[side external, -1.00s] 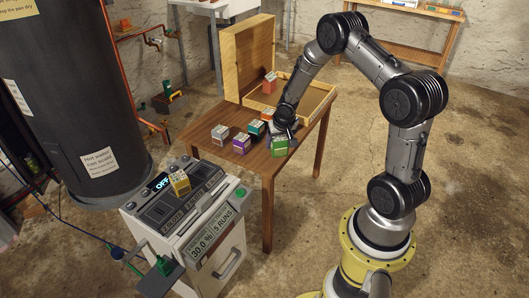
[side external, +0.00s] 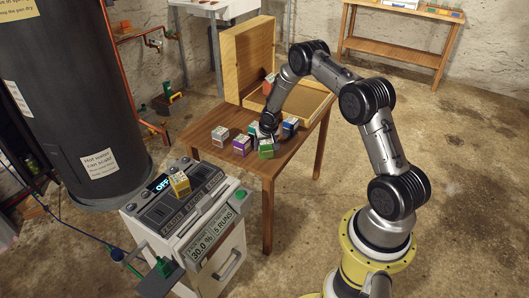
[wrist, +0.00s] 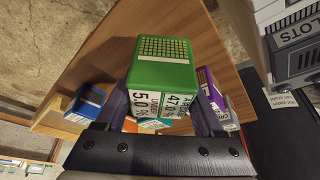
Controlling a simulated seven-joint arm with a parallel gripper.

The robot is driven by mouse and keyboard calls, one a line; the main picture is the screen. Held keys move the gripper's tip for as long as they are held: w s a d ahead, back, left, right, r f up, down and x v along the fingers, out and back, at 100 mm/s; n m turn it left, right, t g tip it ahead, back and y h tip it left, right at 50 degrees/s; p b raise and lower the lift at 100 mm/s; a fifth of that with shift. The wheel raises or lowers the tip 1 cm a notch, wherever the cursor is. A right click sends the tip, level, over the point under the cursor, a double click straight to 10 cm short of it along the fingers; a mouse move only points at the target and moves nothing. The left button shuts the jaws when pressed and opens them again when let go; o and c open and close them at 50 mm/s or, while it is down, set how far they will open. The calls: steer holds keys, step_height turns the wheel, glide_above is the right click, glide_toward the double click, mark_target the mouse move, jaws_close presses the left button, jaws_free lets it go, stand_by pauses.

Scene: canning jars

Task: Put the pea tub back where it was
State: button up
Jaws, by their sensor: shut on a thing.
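My gripper (side external: 266,137) is shut on a green tub, which I take to be the pea tub (side external: 266,150). It is near the table's front edge, in front of the teal tub (side external: 253,128) and between the purple tub (side external: 242,145) and the blue tub (side external: 290,125). In the wrist view the green tub (wrist: 162,65) sits between my two fingers (wrist: 160,112), with its dotted green top and a white label with figures facing the camera. I cannot tell whether its underside touches the table.
The wooden table (side external: 200,126) also holds a pale tub (side external: 220,136). An open wooden case (side external: 247,58) stands at its back, with a red tub (side external: 269,84) by it. A yellow tub (side external: 180,184) sits on the grey machine (side external: 205,225) at the front left.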

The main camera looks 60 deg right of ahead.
mark_target(264, 152)
steer(key=shift+w+d+f, duration=0.1)
steer(key=shift+w+f, duration=0.05)
steer(key=shift+f, duration=1.5)
steer(key=shift+f, duration=0.15)
steer(key=o, duration=1.4)
